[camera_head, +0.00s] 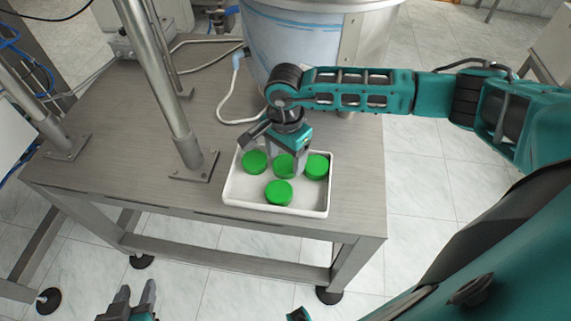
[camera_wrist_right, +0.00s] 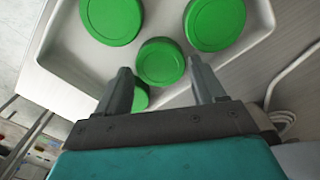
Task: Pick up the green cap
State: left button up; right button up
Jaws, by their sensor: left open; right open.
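Several round green caps lie in a white tray. In the head view one cap (camera_head: 254,161) is at the left, one (camera_head: 317,167) at the right, one (camera_head: 279,192) nearer the front, and one (camera_head: 283,166) is partly hidden by my right gripper (camera_head: 286,160). That gripper points down over the tray, open. In the right wrist view its fingers (camera_wrist_right: 163,82) are apart, with a cap (camera_wrist_right: 160,62) just beyond the gap between the tips. Another cap (camera_wrist_right: 140,98) is partly hidden behind the left-hand finger. My left gripper (camera_head: 134,293) is open and empty at the bottom, away from the tray.
The white tray (camera_head: 272,208) has low walls and sits on the grey table (camera_head: 355,205) near its front right corner. A metal post (camera_head: 165,90) rises at the left. A white cable (camera_head: 233,95) lies behind the tray.

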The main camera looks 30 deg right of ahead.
aim_at(285, 164)
jog(key=shift+f, duration=0.95)
jog(key=shift+c, duration=0.2)
jog(key=c, duration=0.6)
jog(key=shift+c, duration=0.2)
jog(key=shift+r, duration=0.2)
notch_tip(285, 164, up, 20)
jog(key=p, duration=0.1)
jog(key=shift+f, duration=0.15)
